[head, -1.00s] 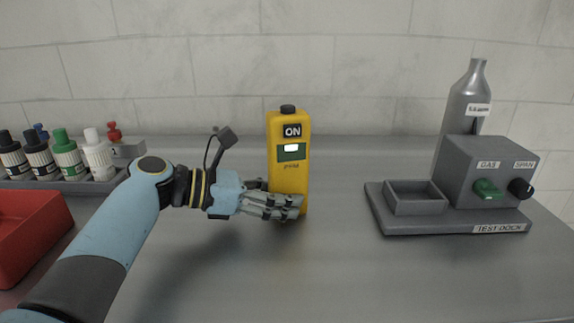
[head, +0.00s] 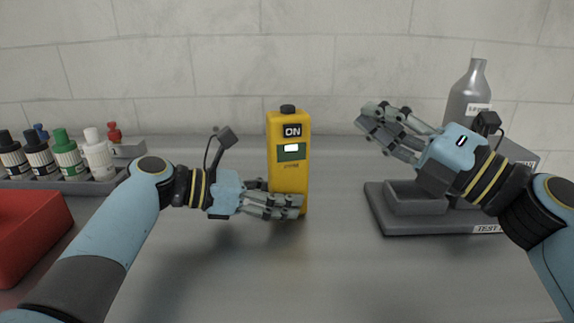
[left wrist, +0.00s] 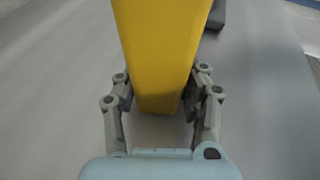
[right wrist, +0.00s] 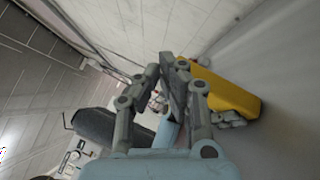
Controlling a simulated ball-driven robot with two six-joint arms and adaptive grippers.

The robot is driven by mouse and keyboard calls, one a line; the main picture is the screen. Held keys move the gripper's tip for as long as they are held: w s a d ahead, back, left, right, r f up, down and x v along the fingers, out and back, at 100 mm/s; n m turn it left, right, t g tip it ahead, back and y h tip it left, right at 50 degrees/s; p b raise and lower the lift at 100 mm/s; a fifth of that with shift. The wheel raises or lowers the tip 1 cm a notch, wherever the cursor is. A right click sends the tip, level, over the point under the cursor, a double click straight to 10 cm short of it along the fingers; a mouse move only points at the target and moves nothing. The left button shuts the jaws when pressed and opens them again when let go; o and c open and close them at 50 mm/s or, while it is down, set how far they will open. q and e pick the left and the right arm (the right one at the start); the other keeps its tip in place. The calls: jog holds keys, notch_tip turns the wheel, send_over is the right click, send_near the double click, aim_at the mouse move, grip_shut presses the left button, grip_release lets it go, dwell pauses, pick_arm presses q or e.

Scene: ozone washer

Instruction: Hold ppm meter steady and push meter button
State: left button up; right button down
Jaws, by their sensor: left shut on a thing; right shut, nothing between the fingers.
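The yellow ppm meter (head: 288,182) stands upright on the steel bench in the head view. It has a black knob (head: 288,109) on top, a black "ON" label (head: 292,131) and a small lit screen (head: 291,148). My left gripper (head: 299,205) is shut on its lower part. In the left wrist view the meter (left wrist: 164,50) sits between both fingers. My right gripper (head: 364,116) is shut and empty, raised to the right of the meter and apart from it. The right wrist view shows the meter (right wrist: 225,88) beyond my closed fingers (right wrist: 168,62).
The grey test dock (head: 400,222) stands at right, partly hidden behind my right arm. A grey bottle (head: 469,92) is behind it. At left are a rack of several small bottles (head: 68,156) and a red bin (head: 30,235). The bench front centre is clear.

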aim_at(292, 131)
jog(key=s+a+f+n+g+y, duration=0.3)
jog(key=s+a+f+n+g, duration=0.1)
jog(key=s+a, duration=0.55)
jog(key=w+a, duration=0.1)
jog(key=w, duration=0.6)
jog(key=shift+w+r, duration=0.2)
jog(key=shift+w, duration=0.15)
jog(key=shift+a, duration=0.1)
dwell(0.6)
jog(key=shift+w+a, duration=0.1)
jog(key=shift+w, duration=0.35)
dwell(0.4)
jog(key=shift+s, duration=0.45)
jog(key=shift+s, duration=0.1)
